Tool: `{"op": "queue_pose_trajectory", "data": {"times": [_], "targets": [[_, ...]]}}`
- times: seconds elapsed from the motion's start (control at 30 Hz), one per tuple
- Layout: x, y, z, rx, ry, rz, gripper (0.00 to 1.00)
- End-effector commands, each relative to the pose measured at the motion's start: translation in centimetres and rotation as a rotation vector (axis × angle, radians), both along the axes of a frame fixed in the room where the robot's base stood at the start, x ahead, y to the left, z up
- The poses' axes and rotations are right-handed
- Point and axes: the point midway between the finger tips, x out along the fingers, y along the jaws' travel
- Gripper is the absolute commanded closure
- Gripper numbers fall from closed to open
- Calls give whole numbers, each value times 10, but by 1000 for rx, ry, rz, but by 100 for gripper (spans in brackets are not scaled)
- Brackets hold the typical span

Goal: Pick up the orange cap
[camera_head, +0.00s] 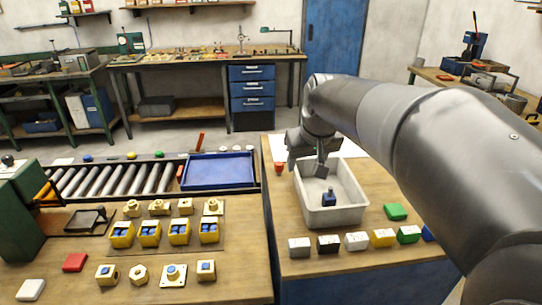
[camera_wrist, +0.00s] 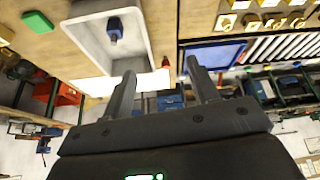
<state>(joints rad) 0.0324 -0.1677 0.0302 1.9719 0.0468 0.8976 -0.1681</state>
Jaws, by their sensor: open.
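A small orange-red piece, which looks like the orange cap (camera_head: 278,167), stands on the right-hand wooden table, just left of the grey-white bin (camera_head: 359,205). In the wrist view, the orange cap (camera_wrist: 165,62) shows small, beyond and between the fingertips. My gripper (camera_head: 321,171) is over the back part of the bin, to the right of the cap and apart from it. In the wrist view my gripper (camera_wrist: 161,70) has its two fingers wide apart with nothing between them.
A blue block (camera_head: 329,198) with a dark top is inside the bin. Several coloured blocks, one green (camera_head: 396,212), lie in front and right of it. A blue tray (camera_head: 220,171) and a roller conveyor (camera_head: 112,179) are to the left. White paper (camera_head: 277,147) lies behind the cap.

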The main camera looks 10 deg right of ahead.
Motion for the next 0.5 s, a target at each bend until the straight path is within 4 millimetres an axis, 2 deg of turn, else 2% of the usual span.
{"op": "queue_pose_trajectory", "data": {"times": [0.03,0.27,0.5], "targets": [[21,0,-3,0,7,9,45],[106,1,-20,-1,24,61,45],[191,0,-58,4,38,113,45]]}}
